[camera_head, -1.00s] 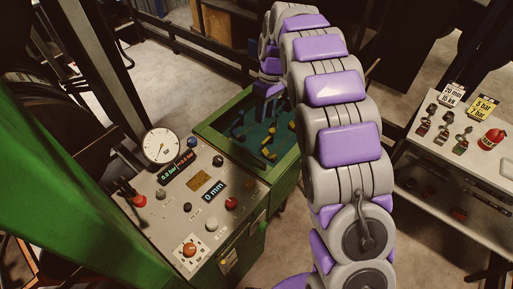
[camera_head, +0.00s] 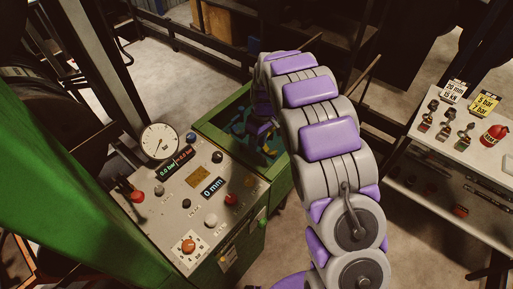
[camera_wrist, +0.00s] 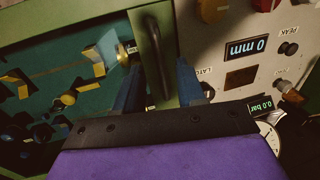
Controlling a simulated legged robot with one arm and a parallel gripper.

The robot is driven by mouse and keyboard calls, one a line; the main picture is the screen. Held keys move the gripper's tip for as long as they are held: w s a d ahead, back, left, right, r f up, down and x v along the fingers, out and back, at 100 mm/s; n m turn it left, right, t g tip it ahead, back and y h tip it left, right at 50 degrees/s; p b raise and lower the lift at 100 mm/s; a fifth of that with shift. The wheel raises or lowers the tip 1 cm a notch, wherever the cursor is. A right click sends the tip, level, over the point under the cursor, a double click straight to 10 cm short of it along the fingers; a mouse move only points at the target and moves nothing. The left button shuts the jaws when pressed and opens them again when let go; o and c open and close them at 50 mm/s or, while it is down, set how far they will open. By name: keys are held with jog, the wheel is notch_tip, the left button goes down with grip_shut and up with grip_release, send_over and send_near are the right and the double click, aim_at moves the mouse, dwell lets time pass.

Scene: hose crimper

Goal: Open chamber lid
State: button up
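The chamber (camera_head: 212,136) is a green-framed box with a teal interior, in the middle of the head view beyond the control panel. In the wrist view its green frame (camera_wrist: 183,30) runs top to bottom, with a dark bar handle (camera_wrist: 158,55) on it. My gripper (camera_wrist: 160,78) has two blue fingers, spread apart on either side of the handle's line. I cannot tell whether they touch it. In the head view my arm hides most of the gripper and the chamber's right part. The lid looks closed, with the interior showing through it.
The control panel (camera_head: 172,220) with a gauge (camera_head: 160,140), buttons and a "0 mm" display (camera_head: 214,187) stands left of the chamber, close to the fingers in the wrist view. A bench (camera_head: 487,155) with fittings and a red cap (camera_head: 494,135) is at right.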

jog(key=shift+s+a+f, duration=0.15)
jog(key=shift+f, duration=0.9)
jog(key=shift+c, duration=0.5)
grip_shut()
